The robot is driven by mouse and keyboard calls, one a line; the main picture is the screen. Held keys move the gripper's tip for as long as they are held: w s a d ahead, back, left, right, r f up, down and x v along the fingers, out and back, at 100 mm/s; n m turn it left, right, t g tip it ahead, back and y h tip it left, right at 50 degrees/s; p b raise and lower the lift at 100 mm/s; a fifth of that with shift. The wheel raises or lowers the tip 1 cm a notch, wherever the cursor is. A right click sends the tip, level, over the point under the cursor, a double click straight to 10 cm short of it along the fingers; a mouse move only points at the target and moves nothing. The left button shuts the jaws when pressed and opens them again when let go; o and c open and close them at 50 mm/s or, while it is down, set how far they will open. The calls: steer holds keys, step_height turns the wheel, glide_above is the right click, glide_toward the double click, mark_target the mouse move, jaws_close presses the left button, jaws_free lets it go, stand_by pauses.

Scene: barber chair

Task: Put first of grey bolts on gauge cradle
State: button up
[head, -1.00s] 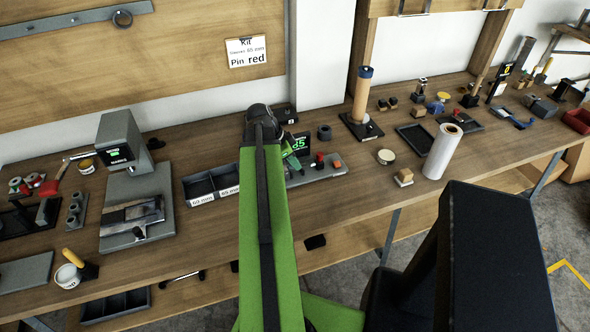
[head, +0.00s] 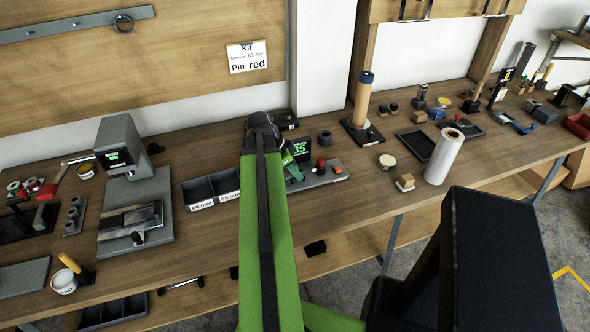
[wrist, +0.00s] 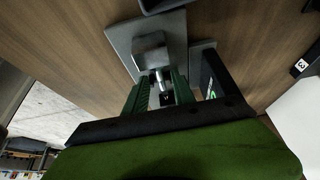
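The gauge has a grey base plate (head: 318,181) and a dark screen with green digits (head: 301,147), partly hidden by my arm. In the wrist view its grey plate (wrist: 121,38), a grey block and the edge of the lit screen (wrist: 211,88) show. My gripper (wrist: 160,98) is over the gauge, its green fingers on either side of a short shiny grey piece (wrist: 158,76) with a dark end. I cannot tell whether this is a bolt or a gauge part, nor whether the fingers press on it. The head view mostly hides my gripper (head: 291,168).
Two dark bins (head: 202,205) with mm labels stand left of my arm. A small rack with grey cylinders (head: 74,212) and a grey press-like device (head: 121,146) are farther left. A white roll (head: 443,157) and a black tray (head: 416,143) stand right.

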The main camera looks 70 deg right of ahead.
steer(key=p+v, duration=1)
steer(key=v, duration=0.2)
steer(key=shift+p, duration=0.4)
steer(key=shift+r, duration=0.15)
steer(key=w+a+f+n+t, duration=0.25)
steer(key=w+a+n, duration=0.95)
steer(key=w+a, duration=0.85)
steer(key=w+a+n+y, duration=0.1)
steer(key=w+a+n, duration=0.2)
steer(key=a, duration=0.8)
steer(key=w+a+n+t+y, duration=0.1)
steer(key=w+a+n, duration=0.3)
steer(key=a+n, duration=0.3)
steer(key=w+a+n+y, duration=0.1)
steer(key=w+a+n, duration=0.2)
steer(key=a, duration=1.2)
steer(key=n, duration=0.3)
steer(key=shift+w, duration=0.3)
steer(key=shift+a+t, duration=0.15)
steer(key=shift+t, duration=0.1)
